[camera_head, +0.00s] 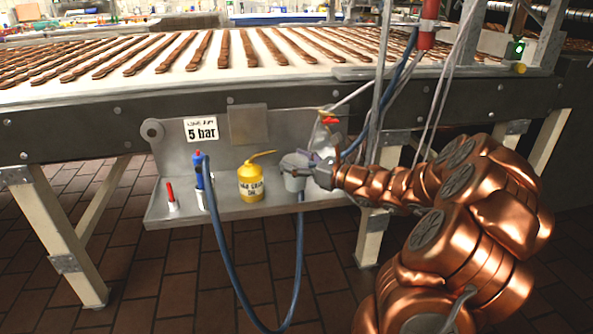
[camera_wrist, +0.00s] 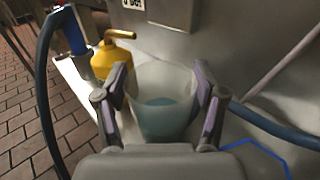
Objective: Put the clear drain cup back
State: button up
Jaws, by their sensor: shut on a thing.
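The clear drain cup (camera_wrist: 163,103) is between the fingers of my gripper (camera_wrist: 160,98) in the wrist view. It is upright, frosted, and holds some bluish liquid. My gripper is shut on it, one finger on each side. In the head view the cup (camera_head: 294,183) shows below my gripper (camera_head: 300,163), over the right part of the metal shelf (camera_head: 228,213). I cannot tell whether its base touches the shelf. A blue outline (camera_wrist: 247,146) is marked on the shelf, to the right of the cup in the wrist view.
A yellow oil can (camera_head: 250,183) stands left of the cup. Further left are a blue tool (camera_head: 199,178) with a blue hose (camera_head: 222,248) and a red-and-white marker-like item (camera_head: 171,197). Behind rises a metal panel; above is a conveyor (camera_head: 120,80) with chocolate bars.

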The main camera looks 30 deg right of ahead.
notch_tip(320, 180, down, 2)
jog(key=shift+f, duration=0.1)
jog(key=o, duration=1.3)
jog(key=shift+c, duration=0.2)
jog(key=shift+s+d+r, duration=0.1)
jog(key=shift+s+r, duration=0.1)
jog(key=shift+s, duration=0.05)
jog(key=p+v, duration=0.3)
jog(key=v, duration=0.8)
jog(key=shift+s, duration=0.25)
jog(key=shift+f, duration=0.1)
